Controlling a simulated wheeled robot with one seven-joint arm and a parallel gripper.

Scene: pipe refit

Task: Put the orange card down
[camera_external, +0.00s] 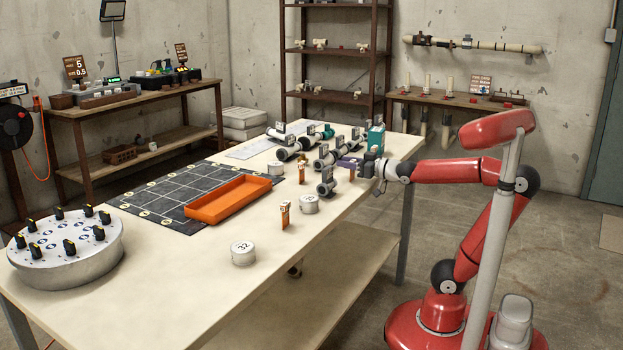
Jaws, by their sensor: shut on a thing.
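My gripper (366,168) is at the right edge of the white-topped workbench, low over it, beside the pipe fittings. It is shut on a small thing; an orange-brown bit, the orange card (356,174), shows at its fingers. The card is small and partly hidden, and I cannot tell whether it touches the bench. Two similar small orange upright pieces stand on the bench, one near the middle (285,215) and one farther back (301,171).
An orange tray (228,200) lies on a dark gridded mat (160,198). Pipe fittings with tags (326,182) crowd the bench left of my gripper. White round tins (243,253) and a grey drum with black knobs (66,262) stand nearer. The front right bench top is clear.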

